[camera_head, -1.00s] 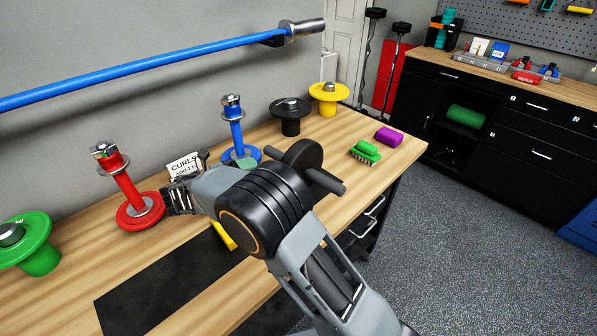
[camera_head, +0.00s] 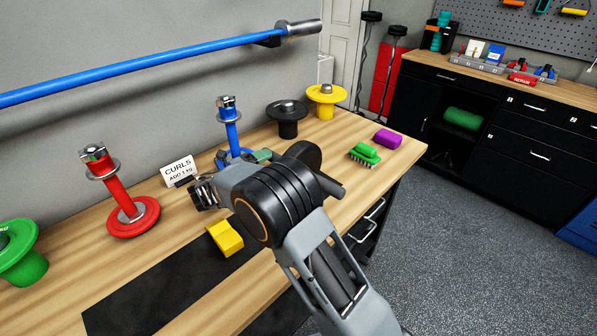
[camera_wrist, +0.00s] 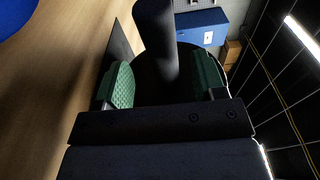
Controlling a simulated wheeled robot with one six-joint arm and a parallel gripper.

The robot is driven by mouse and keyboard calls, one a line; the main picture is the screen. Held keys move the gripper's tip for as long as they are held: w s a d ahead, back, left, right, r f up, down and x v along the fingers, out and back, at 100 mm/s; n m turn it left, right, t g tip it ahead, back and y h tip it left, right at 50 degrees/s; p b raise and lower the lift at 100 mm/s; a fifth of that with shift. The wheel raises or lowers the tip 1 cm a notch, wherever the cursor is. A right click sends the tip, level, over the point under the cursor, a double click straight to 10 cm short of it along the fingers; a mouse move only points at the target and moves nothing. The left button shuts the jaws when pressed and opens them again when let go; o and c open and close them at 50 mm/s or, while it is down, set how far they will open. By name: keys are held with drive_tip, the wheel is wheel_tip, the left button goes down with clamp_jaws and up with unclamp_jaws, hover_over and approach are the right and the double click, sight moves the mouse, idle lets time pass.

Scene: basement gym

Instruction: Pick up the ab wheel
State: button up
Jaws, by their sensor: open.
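The ab wheel (camera_head: 305,155) is a dark wheel with a dark grip, standing toward the right end of the wooden bench. My arm hides part of it in the head view. In the wrist view its dark cylindrical grip (camera_wrist: 155,35) reaches in between the green pads of my gripper (camera_wrist: 164,82), with the dark wheel behind. The pads stand apart on either side, with gaps visible, so my gripper is open. In the head view only a green fingertip (camera_head: 262,156) shows beside the wheel; the rest is hidden behind my arm.
On the bench (camera_head: 170,235) are a blue dumbbell post (camera_head: 231,130), a red one (camera_head: 115,195), a CURLS sign (camera_head: 179,170), a yellow block (camera_head: 225,237), a green brush (camera_head: 365,153) and a purple block (camera_head: 388,136). A blue bar (camera_head: 150,67) hangs above on the wall.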

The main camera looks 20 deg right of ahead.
sight(272, 161)
drive_tip(key=x, duration=0.4)
drive_tip(key=shift+d+r, duration=0.1)
drive_tip(key=shift+r, duration=0.05)
clamp_jaws()
idle(0.5)
